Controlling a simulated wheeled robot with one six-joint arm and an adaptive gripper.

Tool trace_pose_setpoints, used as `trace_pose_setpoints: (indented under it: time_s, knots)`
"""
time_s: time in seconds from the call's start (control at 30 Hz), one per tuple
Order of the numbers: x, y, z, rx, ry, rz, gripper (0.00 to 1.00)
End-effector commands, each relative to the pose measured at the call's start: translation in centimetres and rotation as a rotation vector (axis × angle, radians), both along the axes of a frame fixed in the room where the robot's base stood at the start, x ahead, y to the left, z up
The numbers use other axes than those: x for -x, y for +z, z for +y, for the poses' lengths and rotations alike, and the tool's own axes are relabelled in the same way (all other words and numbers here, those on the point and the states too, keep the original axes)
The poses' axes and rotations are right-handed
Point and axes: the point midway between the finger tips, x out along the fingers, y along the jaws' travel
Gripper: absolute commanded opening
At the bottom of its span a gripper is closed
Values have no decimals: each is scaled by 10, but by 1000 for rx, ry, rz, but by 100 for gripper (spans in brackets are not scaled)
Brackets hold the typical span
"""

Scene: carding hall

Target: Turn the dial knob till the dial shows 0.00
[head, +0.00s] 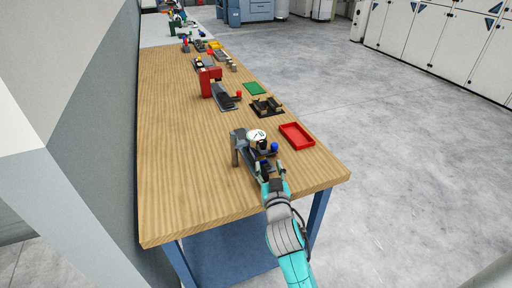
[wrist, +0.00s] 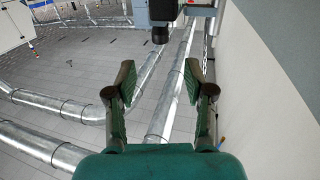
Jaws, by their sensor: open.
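A grey fixture (head: 238,145) with a round white dial (head: 257,135) stands on the near part of the wooden bench. The dial's reading is too small to tell. A small blue ball-shaped part (head: 274,147) shows beside the dial; I cannot tell whether it is the dial knob. My gripper (head: 271,171) is at the near side of the fixture. In the wrist view my gripper (wrist: 158,82) is open, with nothing between its fingers. A dark cylindrical part (wrist: 160,35) is beyond the fingertips at the top, apart from them; its identity is unclear.
A red tray (head: 297,135) lies right of the fixture. Behind it are a black holder (head: 266,106), a green mat (head: 254,88) and a red-and-grey device (head: 210,82). A wall runs along the bench's left side. Bare wood (head: 180,170) lies left of the fixture.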

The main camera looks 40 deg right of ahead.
Motion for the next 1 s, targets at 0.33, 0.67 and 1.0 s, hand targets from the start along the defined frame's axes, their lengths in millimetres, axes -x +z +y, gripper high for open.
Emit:
trace_pose_setpoints:
  time_s: [0.33,0.67,1.0]
  knots:
    - [-36,2,-23,-1,-2,-3,53]
    - [-80,1,-49,0,-1,-1,53]
    - [-92,0,-56,-1,0,-1,53]
